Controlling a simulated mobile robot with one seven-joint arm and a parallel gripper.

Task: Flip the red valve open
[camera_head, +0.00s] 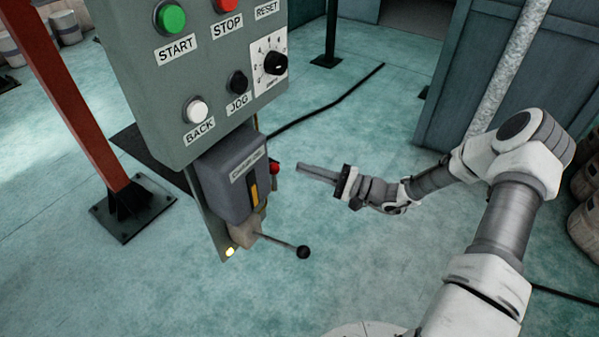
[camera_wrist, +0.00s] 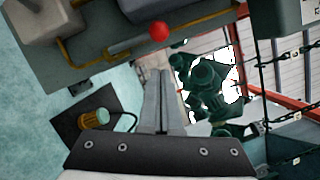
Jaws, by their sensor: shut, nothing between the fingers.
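The red valve shows as a small red knob (camera_head: 274,168) on the right side of the grey box under the control panel. In the wrist view it is a red ball (camera_wrist: 158,32) just beyond my fingertips, in front of a grey plate with yellow piping. My gripper (camera_head: 302,168) is shut and empty, a short way right of the red knob, its fingers pointing left at it. The shut fingers also show in the wrist view (camera_wrist: 160,73), with a visible gap to the ball. The valve's stem is hidden or too small to make out.
The control panel (camera_head: 160,110) with buttons and a dial hangs above the grey box (camera_head: 232,178). A lever with a black ball (camera_head: 303,252) sticks out below. A red post (camera_head: 75,95) stands left, a blue-grey cabinet (camera_head: 525,75) right. A black cable (camera_head: 330,105) lies on open floor.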

